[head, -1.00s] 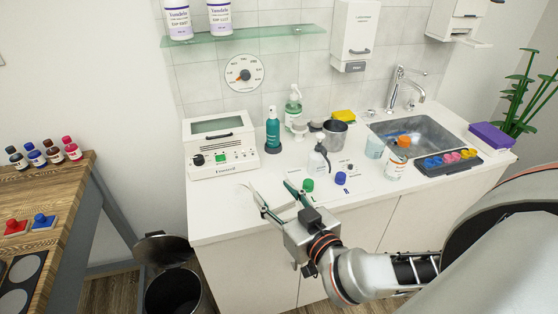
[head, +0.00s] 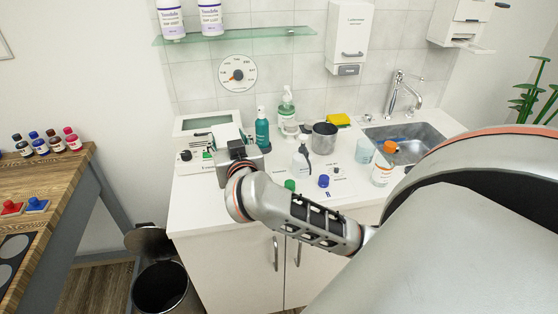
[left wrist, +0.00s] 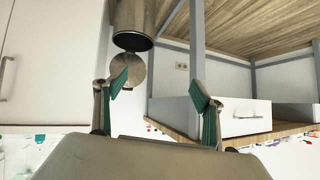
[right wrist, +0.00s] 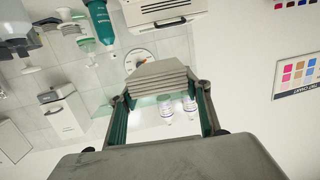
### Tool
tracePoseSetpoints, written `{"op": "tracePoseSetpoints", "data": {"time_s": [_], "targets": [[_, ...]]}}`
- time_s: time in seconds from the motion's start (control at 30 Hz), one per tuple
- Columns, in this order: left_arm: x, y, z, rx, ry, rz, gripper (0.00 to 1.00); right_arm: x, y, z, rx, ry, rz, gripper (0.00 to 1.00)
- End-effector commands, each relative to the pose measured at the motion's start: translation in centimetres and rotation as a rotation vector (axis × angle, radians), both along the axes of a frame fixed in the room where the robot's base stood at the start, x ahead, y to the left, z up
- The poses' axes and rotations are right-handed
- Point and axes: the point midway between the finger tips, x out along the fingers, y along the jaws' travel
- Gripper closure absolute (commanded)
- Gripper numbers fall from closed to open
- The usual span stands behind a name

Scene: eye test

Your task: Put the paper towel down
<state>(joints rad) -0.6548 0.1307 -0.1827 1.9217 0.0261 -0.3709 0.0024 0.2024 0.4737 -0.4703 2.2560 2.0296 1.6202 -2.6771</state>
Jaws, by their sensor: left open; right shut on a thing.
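The paper towel, a pale folded stack with layered edges, is between the fingers of my right gripper (right wrist: 160,115) in the right wrist view (right wrist: 160,76). In the head view my right gripper (head: 229,142) is at the left part of the counter, in front of the white boxy device (head: 195,160). The pale towel (head: 226,132) shows just beyond it, partly hidden by the gripper. I cannot tell whether the towel touches anything below. My left gripper (left wrist: 160,88) is open and empty in the left wrist view, and is outside the head view.
The white counter (head: 210,205) has free room at its front left. A teal bottle (head: 262,132), a soap pump (head: 287,115) and a metal cup (head: 325,137) stand right of the gripper. A glass shelf (head: 240,36) hangs above. An open bin (head: 160,288) stands on the floor.

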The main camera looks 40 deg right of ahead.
Motion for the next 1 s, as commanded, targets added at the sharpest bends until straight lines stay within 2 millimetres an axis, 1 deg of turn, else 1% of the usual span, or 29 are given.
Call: {"op": "tracePoseSetpoints", "data": {"time_s": [0.03,0.1,0.17,0.27,0.37,0.6,0.8,0.9,1.0], "targets": [[0.2,0.0,0.1,-0.001,-0.005,-0.001,0.31,0.8,-1.1,0.2,0.007,0.000,-0.041,0.63],[0.4,-0.1,0.2,-0.001,-0.010,-0.002,0.31,1.6,-2.3,0.4,0.004,0.001,-0.083,0.63],[0.6,-0.2,0.4,-0.003,-0.015,-0.003,0.31,1.9,-3.0,0.4,0.002,0.003,-0.107,0.63],[0.9,-0.3,0.5,-0.006,-0.023,-0.004,0.31,2.2,-3.6,-0.2,-0.002,0.003,-0.126,0.63],[1.1,-0.6,0.5,-0.012,-0.032,-0.005,0.31,2.2,-3.7,-2.1,-0.005,0.006,-0.129,0.63],[1.3,-2.3,0.3,-0.036,-0.054,-0.028,0.31,2.2,-3.7,-8.1,-0.005,0.006,-0.128,0.63],[1.3,-2.0,-1.0,-0.032,-0.053,-0.025,0.31,2.2,-3.7,-12.7,-0.005,0.004,-0.127,0.63],[1.1,-1.9,-1.7,-0.029,-0.048,-0.026,0.31,2.2,-3.7,-14.2,-0.003,0.003,-0.126,0.63],[0.9,-1.8,-2.2,-0.026,-0.040,-0.025,0.31,2.2,-3.7,-15.0,-0.003,0.001,-0.127,0.63]]}}
